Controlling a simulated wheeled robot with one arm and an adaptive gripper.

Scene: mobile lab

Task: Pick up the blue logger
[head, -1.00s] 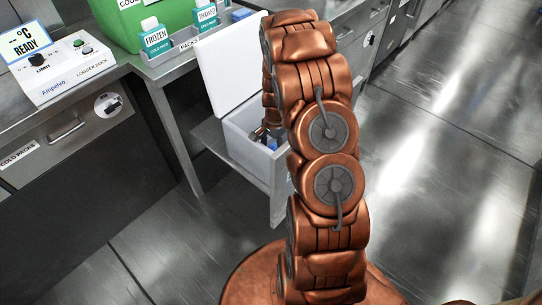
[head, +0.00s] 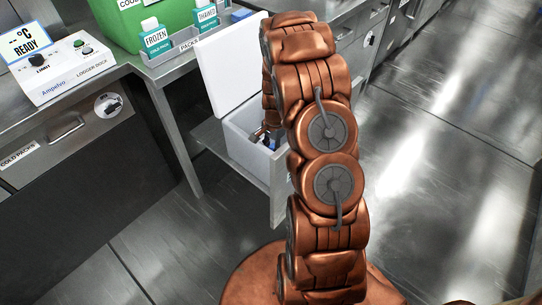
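A small blue thing (head: 267,143), perhaps the blue logger, shows low inside an open white box (head: 240,147); it is too small and too covered to be sure. My gripper (head: 262,136) reaches down into this box, right beside the blue thing. My copper arm hides much of the gripper and the right part of the box. I cannot see whether the fingers are apart, closed, or touching the blue thing.
The box's white lid (head: 228,65) stands raised at its back. The box sits on a low metal shelf (head: 210,135). On the bench are a logger dock (head: 72,70), a tray of cold packs (head: 188,45) and a green container (head: 130,22). The floor at right is clear.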

